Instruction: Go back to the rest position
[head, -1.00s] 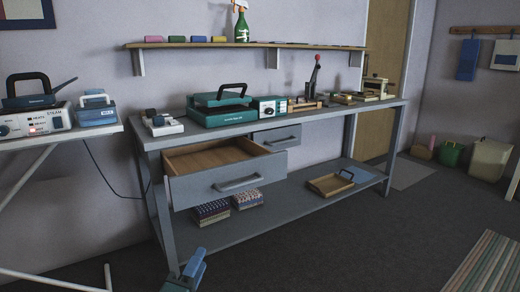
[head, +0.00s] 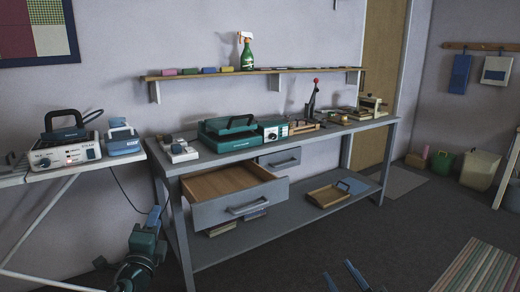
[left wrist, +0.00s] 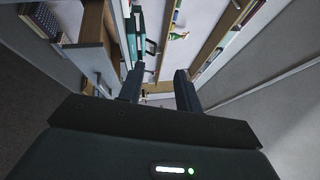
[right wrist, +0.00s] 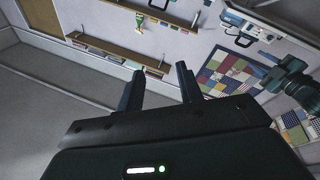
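My left gripper (head: 150,225) is low at the left in the head view, in front of the steam station table and beside the workbench's left leg. Its fingers (left wrist: 158,82) are apart in the left wrist view with nothing between them. My right gripper (head: 344,277) shows at the bottom edge of the head view, over the dark floor. Its fingers (right wrist: 158,78) are apart and empty in the right wrist view. The grey workbench (head: 370,124) has its large left drawer (head: 240,207) pulled open, and the visible wooden inside looks empty. Neither gripper appears to touch anything.
A teal press (head: 228,134) stands on the bench, and a wooden tray (head: 328,195) lies on its lower shelf. A steam station (head: 66,152) is on the left table. The floor (head: 300,262) in front is clear.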

